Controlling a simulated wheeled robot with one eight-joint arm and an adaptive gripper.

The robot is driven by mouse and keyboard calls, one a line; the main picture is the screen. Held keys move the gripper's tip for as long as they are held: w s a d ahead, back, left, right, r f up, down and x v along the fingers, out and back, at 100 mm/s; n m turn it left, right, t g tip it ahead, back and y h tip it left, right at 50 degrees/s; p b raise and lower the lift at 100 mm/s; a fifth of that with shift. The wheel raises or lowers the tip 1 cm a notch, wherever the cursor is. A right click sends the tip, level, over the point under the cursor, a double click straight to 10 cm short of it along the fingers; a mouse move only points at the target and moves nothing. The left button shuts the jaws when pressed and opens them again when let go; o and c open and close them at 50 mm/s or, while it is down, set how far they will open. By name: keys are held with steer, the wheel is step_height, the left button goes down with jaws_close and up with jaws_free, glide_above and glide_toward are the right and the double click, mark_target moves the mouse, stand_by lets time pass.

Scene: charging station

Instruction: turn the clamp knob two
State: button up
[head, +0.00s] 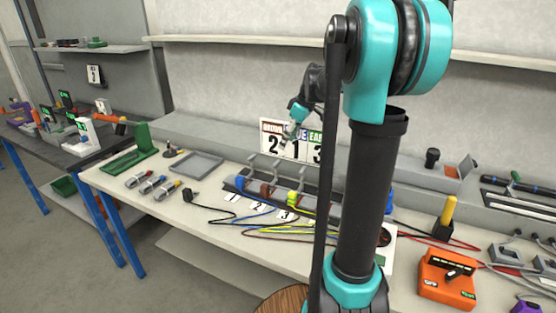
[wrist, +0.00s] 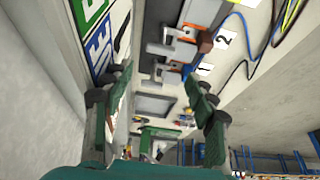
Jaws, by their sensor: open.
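A row of grey metal clamps stands on the bench rail by number cards. The middle clamp (head: 277,176), with a red-brown block (head: 266,190), stands behind card 2 (head: 258,207). In the wrist view, the clamp (wrist: 180,49) and orange-brown block (wrist: 205,42) are beside card 2 (wrist: 224,42). I cannot make out its knob clearly. My gripper (head: 289,134) is above and behind the row, in front of the number sign. In the wrist view, my gripper (wrist: 158,82) has its fingers wide apart, with nothing held; the clamps lie beyond them, apart from the fingertips.
The number sign (head: 271,139) stands at the back wall close to my gripper. A blue block (head: 240,182) and a yellow one (head: 293,199) flank the middle block. Loose cables (head: 247,225) cover the bench front. A grey tray (head: 196,165) lies left.

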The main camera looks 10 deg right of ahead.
mark_target(277, 162)
steer(key=x, duration=1)
steer(key=shift+s+f, duration=0.1)
steer(key=shift+f, duration=0.05)
steer(key=shift+c, duration=0.5)
steer(key=c, duration=0.8)
